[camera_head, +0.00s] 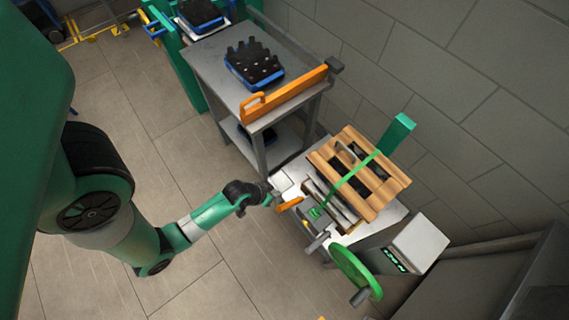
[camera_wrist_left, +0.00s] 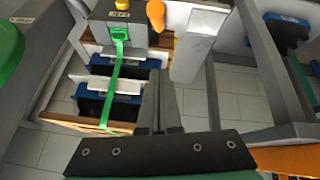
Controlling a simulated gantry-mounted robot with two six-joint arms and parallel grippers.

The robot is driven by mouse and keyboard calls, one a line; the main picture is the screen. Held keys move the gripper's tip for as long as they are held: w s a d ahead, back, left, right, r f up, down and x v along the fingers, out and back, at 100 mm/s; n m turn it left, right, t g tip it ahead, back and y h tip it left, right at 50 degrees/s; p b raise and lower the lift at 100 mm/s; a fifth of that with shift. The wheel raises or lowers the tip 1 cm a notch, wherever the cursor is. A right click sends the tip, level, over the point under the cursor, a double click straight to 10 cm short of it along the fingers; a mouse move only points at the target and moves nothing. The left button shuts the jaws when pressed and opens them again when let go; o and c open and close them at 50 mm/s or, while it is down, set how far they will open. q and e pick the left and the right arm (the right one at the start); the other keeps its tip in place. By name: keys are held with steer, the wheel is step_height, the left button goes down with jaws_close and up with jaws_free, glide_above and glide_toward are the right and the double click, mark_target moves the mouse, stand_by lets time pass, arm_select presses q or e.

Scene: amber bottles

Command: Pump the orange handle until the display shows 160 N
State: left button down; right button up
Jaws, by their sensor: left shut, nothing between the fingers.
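The orange handle (camera_head: 289,204) sticks out at the near left edge of the bench with the wooden crate. It also shows at the top of the left wrist view (camera_wrist_left: 156,14). My left gripper (camera_head: 274,197) is shut and empty, close to the handle on its left side in the head view. In the left wrist view its fingers (camera_wrist_left: 164,90) are together, pointing toward the handle; I cannot tell whether they touch it. The display (camera_head: 394,260) shows green characters on a grey box, too small to read surely. My right gripper is out of view.
A wooden crate (camera_head: 391,189) with a green strap (camera_head: 346,182) stands on the bench. A green handwheel (camera_head: 353,270) sits at the bench's near side. A grey cart (camera_head: 205,62) with an orange bar (camera_head: 287,93) stands behind. The floor (camera_head: 190,150) left of the bench is clear.

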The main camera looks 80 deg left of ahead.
arm_select(q)
steer(key=b, duration=0.4)
glide_above(284, 204)
steer(key=w+a, duration=0.2)
step_height(284, 204, down, 9)
steer(key=shift+r, duration=0.2)
steer(key=shift+s+d+f+b, duration=0.25)
steer(key=shift+s+d+f, duration=0.25)
steer(key=shift+f, duration=0.2)
steer(key=shift+s+d+f+b, duration=0.2)
steer(key=shift+s+d+f, duration=0.3)
steer(key=shift+f, duration=0.15)
